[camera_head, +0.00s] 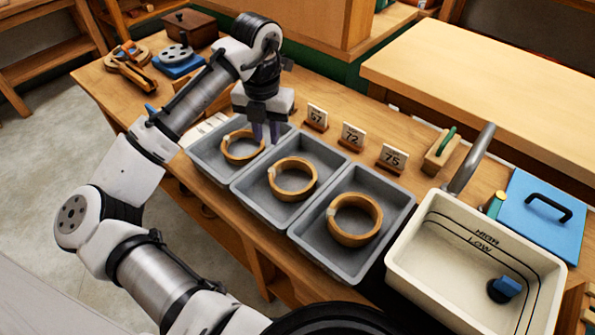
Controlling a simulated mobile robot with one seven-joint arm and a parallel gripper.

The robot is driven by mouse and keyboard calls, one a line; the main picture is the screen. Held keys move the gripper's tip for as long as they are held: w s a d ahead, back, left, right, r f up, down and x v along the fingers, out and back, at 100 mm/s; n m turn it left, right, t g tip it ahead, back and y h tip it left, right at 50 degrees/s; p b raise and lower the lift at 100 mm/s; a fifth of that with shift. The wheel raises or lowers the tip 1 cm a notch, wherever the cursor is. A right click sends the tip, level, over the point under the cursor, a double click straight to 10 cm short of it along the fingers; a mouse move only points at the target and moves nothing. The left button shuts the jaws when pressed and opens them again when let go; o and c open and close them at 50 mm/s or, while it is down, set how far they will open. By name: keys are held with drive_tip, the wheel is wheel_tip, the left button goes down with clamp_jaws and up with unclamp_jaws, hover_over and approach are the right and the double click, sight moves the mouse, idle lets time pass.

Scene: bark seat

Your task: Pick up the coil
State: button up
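Three tan coils lie in three grey trays, one in each. The left coil (229,157) is in the left tray (207,163), the middle coil (290,193) in the middle tray (251,190), and the right coil (352,240) in the right tray (313,237). Each has a small pale patch on its left side. My gripper (266,141) points down over the back right part of the left tray, by the right side of the left coil. Its two dark fingers show apart with a gap between them. Whether they touch that coil is hard to tell.
Number cards 57 (317,117), 72 (352,136) and 75 (392,158) stand behind the trays. A cream basin (420,262) marked HIGH and LOW is at the right, with a blue lid (540,222) behind it. A brown box (190,27) sits at the far left.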

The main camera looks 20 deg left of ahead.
hover_over(272, 170)
wheel_tip(272, 170, down, 6)
drive_tip(key=shift+s+a+f, duration=0.1)
drive_tip(key=shift+a, duration=0.05)
drive_tip(key=shift+d+f+p, duration=0.2)
drive_tip(key=shift+f+p, duration=0.8)
drive_tip(key=shift+f, duration=1.55)
clamp_jaws()
